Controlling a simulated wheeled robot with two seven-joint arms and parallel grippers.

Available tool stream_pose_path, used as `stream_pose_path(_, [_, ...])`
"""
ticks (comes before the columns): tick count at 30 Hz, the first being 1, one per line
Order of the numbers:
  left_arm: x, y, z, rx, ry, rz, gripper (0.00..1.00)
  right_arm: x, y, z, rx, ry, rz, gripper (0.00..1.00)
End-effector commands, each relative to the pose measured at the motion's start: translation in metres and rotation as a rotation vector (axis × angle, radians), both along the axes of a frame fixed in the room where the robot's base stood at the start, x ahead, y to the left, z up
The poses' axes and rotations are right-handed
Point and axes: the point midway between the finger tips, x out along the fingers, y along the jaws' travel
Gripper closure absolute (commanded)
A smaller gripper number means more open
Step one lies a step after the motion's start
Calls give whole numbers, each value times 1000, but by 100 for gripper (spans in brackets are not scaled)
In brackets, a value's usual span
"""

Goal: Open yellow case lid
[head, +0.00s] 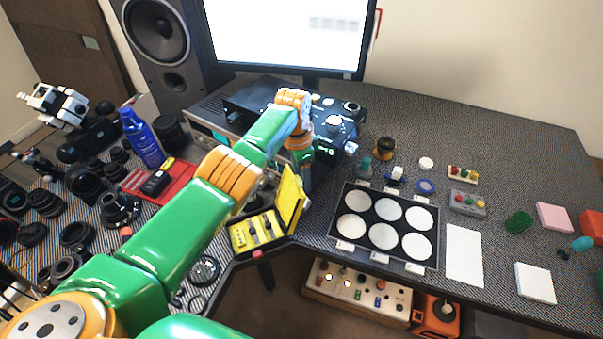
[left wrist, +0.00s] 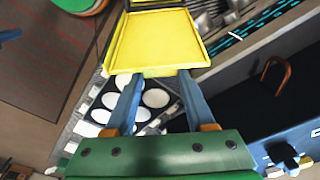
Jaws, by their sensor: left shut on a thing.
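The yellow case (head: 257,232) sits at the front edge of the desk, with dark items in its base. Its yellow lid (head: 291,199) stands open, raised steeply at the case's right side. The lid's inner face (left wrist: 155,42) fills the upper middle of the left wrist view. My left gripper (left wrist: 156,78) is shut on the lid, with its blue-grey fingers at the lid's edge. In the head view the fingertips are largely hidden behind the lid and wrist. My right gripper is not in view.
A black tray with white discs (head: 343,252) lies right of the case. A red mat (head: 177,188) and blue bottle (head: 143,140) are to the left, among several lens parts. Black equipment (head: 262,98) stands behind. A control box (head: 357,291) is below the desk edge.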

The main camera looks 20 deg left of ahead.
Motion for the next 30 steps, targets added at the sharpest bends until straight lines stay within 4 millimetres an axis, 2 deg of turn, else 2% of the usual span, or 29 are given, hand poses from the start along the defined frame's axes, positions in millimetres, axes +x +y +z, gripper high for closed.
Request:
stream_pose_path(13, [0,-2,-1,-5,-2,-1,100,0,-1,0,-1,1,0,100])
stream_pose_path(14, [0,-2,-1,-5,-2,-1,43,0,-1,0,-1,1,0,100])
stream_pose_path(17, [0,-1,-1,-3,-1,-1,16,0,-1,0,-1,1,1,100])
stream_pose_path(24, [0,-1,2,-3,-1,-1,15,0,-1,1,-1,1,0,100])
stream_pose_path(28, [0,0,28,-2,-5,-2,15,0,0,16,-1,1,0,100])
stream_pose_path(30, [-1,1,40,-2,-6,-2,15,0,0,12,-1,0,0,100])
